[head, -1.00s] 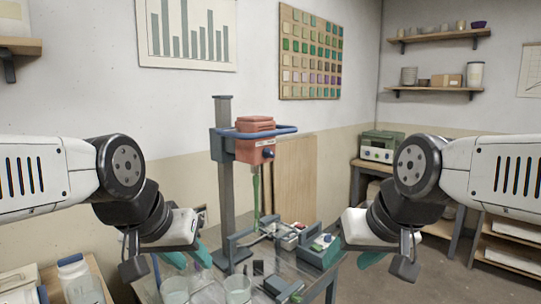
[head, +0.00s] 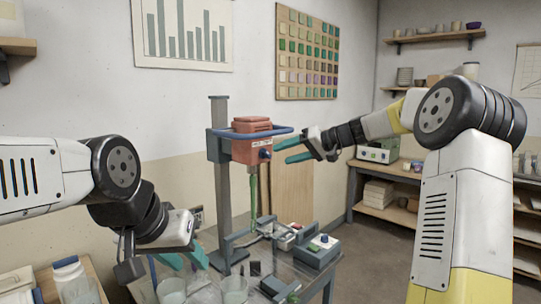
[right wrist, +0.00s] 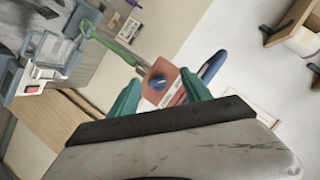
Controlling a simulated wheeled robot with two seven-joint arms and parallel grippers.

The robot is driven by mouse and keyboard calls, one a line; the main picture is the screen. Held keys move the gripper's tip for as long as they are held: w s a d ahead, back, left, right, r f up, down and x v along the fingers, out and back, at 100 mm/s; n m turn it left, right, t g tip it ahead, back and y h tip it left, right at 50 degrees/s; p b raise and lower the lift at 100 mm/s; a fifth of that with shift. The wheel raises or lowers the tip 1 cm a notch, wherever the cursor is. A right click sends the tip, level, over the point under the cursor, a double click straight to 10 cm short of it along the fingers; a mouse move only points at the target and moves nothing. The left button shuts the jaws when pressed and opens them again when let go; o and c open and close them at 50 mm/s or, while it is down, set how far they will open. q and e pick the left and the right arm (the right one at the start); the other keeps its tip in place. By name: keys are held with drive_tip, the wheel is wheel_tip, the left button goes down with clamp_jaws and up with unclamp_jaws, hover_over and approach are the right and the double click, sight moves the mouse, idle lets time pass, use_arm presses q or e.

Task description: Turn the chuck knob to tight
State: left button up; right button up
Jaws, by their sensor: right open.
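The red mixer head (head: 251,148) is mounted on a grey post with a blue bar around it. A round blue knob (head: 265,154) sits on its front face, with a small label too small to read. In the right wrist view the knob (right wrist: 158,82) appears between the teal fingertips, still some way off. My right gripper (head: 289,151) is open, just right of the knob, pointing at it and not visibly touching it. A green shaft (head: 254,192) hangs below the head. My left gripper (head: 186,260) is open and empty, low over the table's left side.
Clear containers (head: 234,289) stand at the table's front. A grey box with buttons (head: 315,250) sits on the right side of the table. A wooden board (head: 291,190) leans on the wall behind. Shelves stand at the far right.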

sight(266, 154)
drive_tip(key=w+a+f+y, duration=0.1)
drive_tip(key=w+a, duration=0.4)
drive_tip(key=w, duration=0.1)
drive_tip(key=shift+w+f+t, duration=0.35)
drive_tip(key=shift+t, duration=0.05)
clamp_jaws()
